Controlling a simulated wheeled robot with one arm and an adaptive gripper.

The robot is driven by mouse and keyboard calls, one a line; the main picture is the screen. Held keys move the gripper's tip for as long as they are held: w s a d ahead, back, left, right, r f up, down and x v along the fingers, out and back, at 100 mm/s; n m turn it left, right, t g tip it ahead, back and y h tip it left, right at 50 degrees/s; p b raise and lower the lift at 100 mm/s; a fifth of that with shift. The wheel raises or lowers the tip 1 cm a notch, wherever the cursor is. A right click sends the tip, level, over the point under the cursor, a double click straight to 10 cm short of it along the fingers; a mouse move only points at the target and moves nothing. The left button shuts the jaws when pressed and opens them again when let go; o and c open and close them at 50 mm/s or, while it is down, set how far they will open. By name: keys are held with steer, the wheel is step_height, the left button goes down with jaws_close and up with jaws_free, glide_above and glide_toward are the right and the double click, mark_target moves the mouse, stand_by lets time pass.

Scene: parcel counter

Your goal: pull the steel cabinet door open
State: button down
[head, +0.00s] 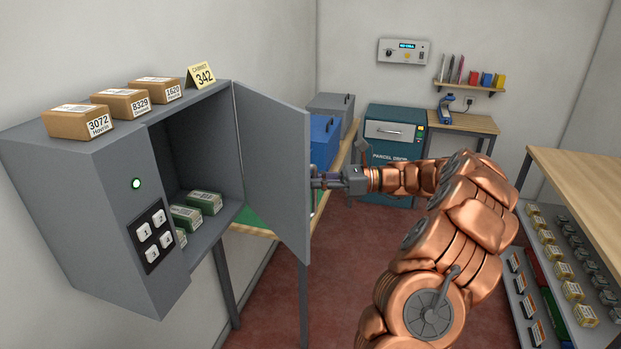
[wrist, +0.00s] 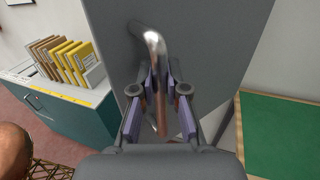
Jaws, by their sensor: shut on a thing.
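The steel cabinet (head: 88,180) is on the left wall in the head view. Its grey door (head: 272,165) stands swung wide open, hinged at the cabinet's right side, with the inside in view. My gripper (head: 318,179) is at the door's far side, partly hidden by the door edge. In the wrist view the bent steel door handle (wrist: 155,50) rises from the door face (wrist: 210,45). The fingers of my gripper (wrist: 159,105) are shut around the handle's lower part, one pad on each side.
Several cardboard parcels (head: 80,121) and a yellow 342 sign (head: 202,75) stand on top. Behind the door are a table with a blue bin (head: 323,140) and a teal parcel machine (head: 393,150). Stocked shelves (head: 565,265) stand at right.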

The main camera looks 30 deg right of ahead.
steer(key=shift+w+d, duration=0.15)
steer(key=shift+d, duration=0.6)
steer(key=c, duration=1.2)
jaws_free()
steer(key=shift+v, duration=3.75)
